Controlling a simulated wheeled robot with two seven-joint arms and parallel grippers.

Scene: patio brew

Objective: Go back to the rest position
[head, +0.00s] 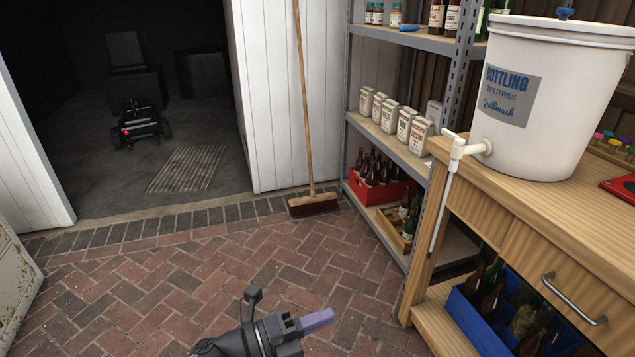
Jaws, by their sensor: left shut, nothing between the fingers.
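My left gripper (318,320) shows at the bottom centre of the head view, over the brick floor. Its purple fingers are together, with nothing between them. It is apart from the wooden bench and the shelf. My right gripper is not in the view.
A wooden bench (560,215) at right bears a white bottling bucket (560,110) with a tap and tube. A blue crate (470,318) of bottles sits below. A metal shelf (400,155) and a broom (306,120) stand behind. The brick floor (190,275) is clear toward an open doorway.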

